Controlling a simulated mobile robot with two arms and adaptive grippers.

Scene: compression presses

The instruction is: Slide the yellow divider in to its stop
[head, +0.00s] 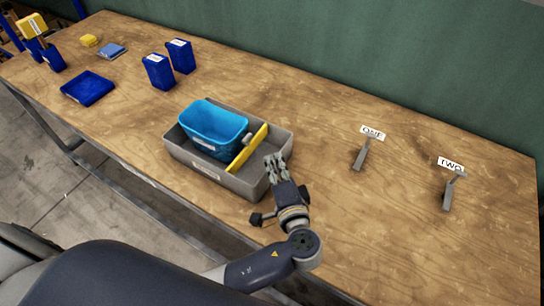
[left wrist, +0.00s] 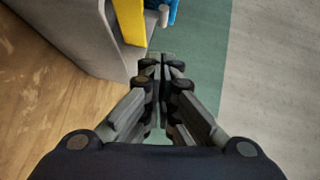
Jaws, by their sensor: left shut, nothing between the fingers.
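The yellow divider (head: 249,147) stands upright inside the grey tray (head: 284,148), to the right of a light-blue bin (head: 214,128). A small grey knob (head: 247,138) shows between the bin and the divider. My left gripper (head: 274,160) is shut and empty at the tray's right end, just right of the divider. In the left wrist view, the shut fingertips (left wrist: 163,62) are close to the divider (left wrist: 130,22) and the tray wall (left wrist: 75,35); I cannot tell whether they touch. My right gripper is not in view.
Signs ONE (head: 372,132) and TWO (head: 451,164) stand on grey holders at the right of the wooden table (head: 330,210). Dark-blue boxes (head: 158,72), a dark-blue tray (head: 88,88) and small yellow and blue items are at the far left.

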